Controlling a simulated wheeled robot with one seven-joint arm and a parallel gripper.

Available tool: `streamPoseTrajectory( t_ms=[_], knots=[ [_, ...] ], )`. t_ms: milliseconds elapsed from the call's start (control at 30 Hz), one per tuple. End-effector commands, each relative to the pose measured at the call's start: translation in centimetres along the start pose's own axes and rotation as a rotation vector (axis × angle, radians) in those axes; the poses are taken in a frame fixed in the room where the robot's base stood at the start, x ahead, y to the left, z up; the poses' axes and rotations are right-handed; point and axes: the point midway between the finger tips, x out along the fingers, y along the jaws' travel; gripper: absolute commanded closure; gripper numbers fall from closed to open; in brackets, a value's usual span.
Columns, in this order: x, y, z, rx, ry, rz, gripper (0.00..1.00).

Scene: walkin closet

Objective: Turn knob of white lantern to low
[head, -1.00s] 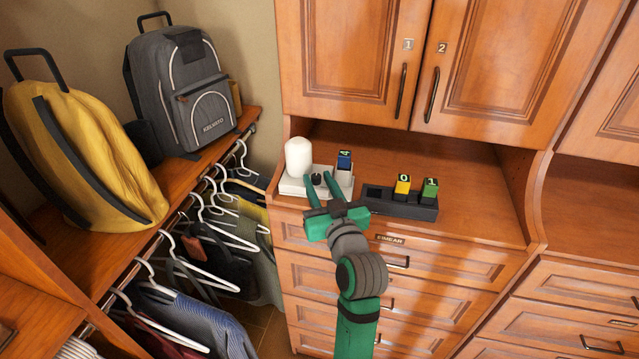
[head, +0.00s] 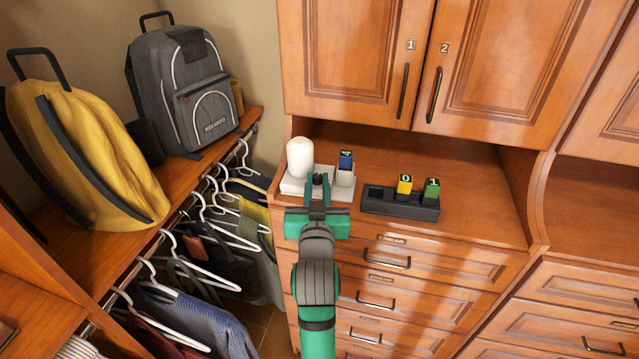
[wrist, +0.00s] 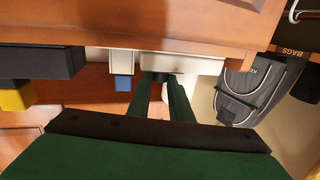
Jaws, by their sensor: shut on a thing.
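The white lantern (head: 299,156) stands at the left of the dresser top, a rounded white lamp on a flat white base (head: 291,187). Its small dark knob (head: 319,179) is at the front of the base, beside the lamp. My gripper (head: 318,189) reaches it from the front, its green fingers shut on the knob. In the wrist view, the fingers (wrist: 157,92) come together at the white base (wrist: 195,64), and they largely hide the knob there. The knob's setting cannot be read.
A blue-topped block (head: 345,161) stands in a white holder just right of the knob. A black tray (head: 375,200) with yellow (head: 404,186) and green (head: 431,190) blocks sits farther right. Backpacks (head: 195,100) and hanging clothes are on the left. The dresser top behind is clear.

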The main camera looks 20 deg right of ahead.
Motion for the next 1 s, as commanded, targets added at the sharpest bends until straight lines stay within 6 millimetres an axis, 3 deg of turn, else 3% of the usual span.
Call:
streamPoseTrajectory(
  t_ms=[1000],
  knots=[
    [0.7,-1.9,0.1,-0.001,0.011,0.649,1.0]
  ],
)
